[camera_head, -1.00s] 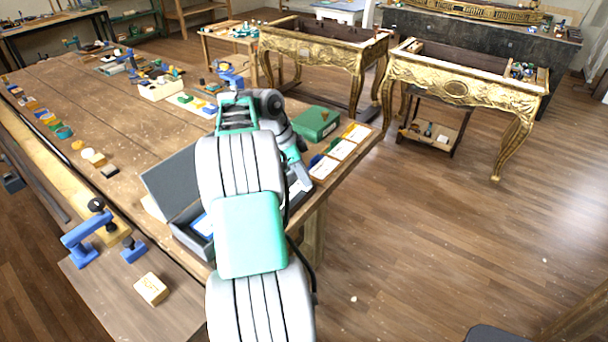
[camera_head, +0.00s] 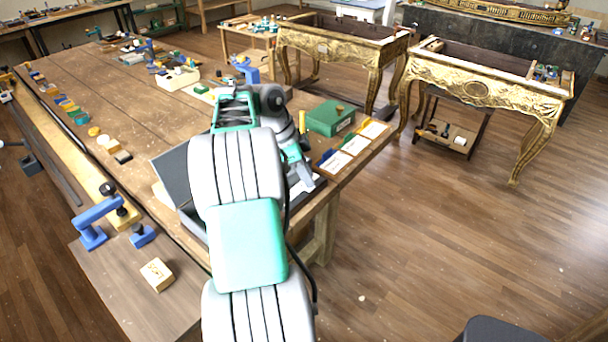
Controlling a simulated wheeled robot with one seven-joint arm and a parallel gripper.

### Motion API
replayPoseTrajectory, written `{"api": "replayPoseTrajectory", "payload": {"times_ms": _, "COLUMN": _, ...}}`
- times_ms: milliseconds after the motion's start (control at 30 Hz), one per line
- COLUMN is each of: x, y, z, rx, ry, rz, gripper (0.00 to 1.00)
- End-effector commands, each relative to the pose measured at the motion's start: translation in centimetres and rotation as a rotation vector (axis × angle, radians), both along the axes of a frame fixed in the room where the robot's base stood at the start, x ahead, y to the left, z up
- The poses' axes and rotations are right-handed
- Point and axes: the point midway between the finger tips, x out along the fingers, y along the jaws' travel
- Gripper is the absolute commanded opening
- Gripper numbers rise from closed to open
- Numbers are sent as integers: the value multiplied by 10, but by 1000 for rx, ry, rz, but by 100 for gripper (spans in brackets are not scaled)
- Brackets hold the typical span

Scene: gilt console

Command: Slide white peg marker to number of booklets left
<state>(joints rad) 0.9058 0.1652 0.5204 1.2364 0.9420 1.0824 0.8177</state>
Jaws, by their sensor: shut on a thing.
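My gripper (camera_head: 303,181) points down beside the open grey box, near the right edge of the long wooden table. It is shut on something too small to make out. I cannot pick out the white peg marker or its number scale. The open grey box (camera_head: 172,168) has its lid raised on the left, and my arm covers much of it. White cards or booklets lie in a row right of my gripper: a far one (camera_head: 373,129), a middle one (camera_head: 355,144) and a near one (camera_head: 334,160). Coloured pieces sit at their left ends.
A green box (camera_head: 331,118) stands behind the cards. A blue clamp (camera_head: 95,222) and a small wooden block (camera_head: 157,274) are at the table's near left. Two gilt consoles (camera_head: 478,90) stand beyond the table.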

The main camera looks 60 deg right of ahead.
Motion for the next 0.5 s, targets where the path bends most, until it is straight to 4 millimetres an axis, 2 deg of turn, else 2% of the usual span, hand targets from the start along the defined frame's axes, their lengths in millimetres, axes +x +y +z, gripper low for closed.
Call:
{"api": "replayPoseTrajectory", "payload": {"times_ms": 33, "x": 0, "y": 0, "z": 0, "rx": 0, "ry": 0, "rz": 0, "gripper": 25}}
{"api": "replayPoseTrajectory", "payload": {"times_ms": 267, "x": 1, "y": 1, "z": 0, "rx": 1, "ry": 0, "rz": 2, "gripper": 44}}
{"api": "replayPoseTrajectory", "payload": {"times_ms": 500, "x": 1, "y": 1, "z": 0, "rx": 0, "ry": 1, "rz": 2, "gripper": 44}}
